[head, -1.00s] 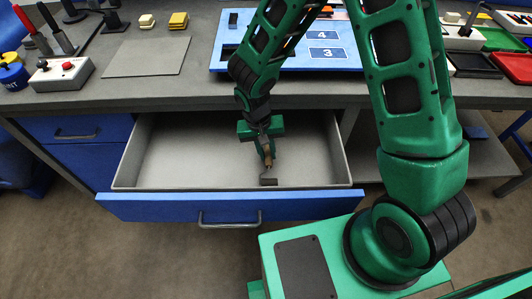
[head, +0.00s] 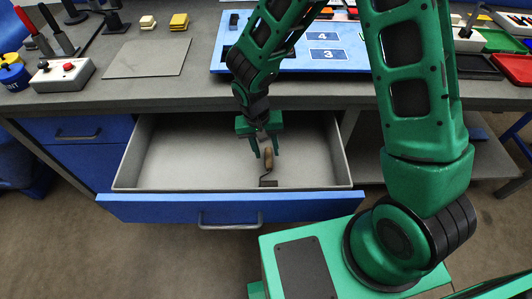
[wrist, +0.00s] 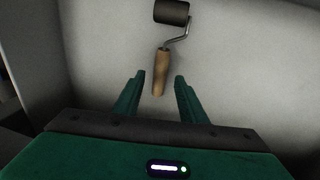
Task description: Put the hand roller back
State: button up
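The hand roller (head: 268,160) lies in the open drawer (head: 170,165), with its wooden handle toward the back and its dark roller head toward the drawer front. In the wrist view the hand roller (wrist: 160,72) lies on the pale drawer floor, handle toward my gripper. My gripper (head: 265,154) is inside the drawer above the handle end. Its two green fingers are spread apart in the wrist view (wrist: 160,80), with the handle end between or just beyond them and a gap on each side. Nothing is held.
The blue drawer front (head: 230,207) is pulled out below the grey worktop (head: 200,94). The drawer walls stand close around my gripper. On the worktop are a blue numbered board (head: 325,60), a switch box (head: 62,75) and a bare grey mat (head: 147,57).

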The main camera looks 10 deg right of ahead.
notch_tip(320, 180, up, 9)
jog(key=a, duration=0.1)
jog(key=shift+a+f, duration=0.15)
jog(key=shift+a, duration=0.05)
jog(key=s+d+r+m, duration=0.1)
jog(key=s+d+r, duration=0.1)
jog(key=d+r, duration=0.5)
jog(key=s+d+r+m, duration=0.1)
jog(key=d+r, duration=0.2)
jog(key=d, duration=0.9)
jog(key=s+d+r+m+y, duration=0.1)
jog(key=s+d+r, duration=0.2)
jog(key=s, duration=0.6)
jog(key=s+d+r+m+y, duration=0.1)
jog(key=s+d+r, duration=0.2)
jog(key=s+d, duration=0.5)
jog(key=shift+s+d, duration=0.3)
jog(key=shift+s, duration=0.4)
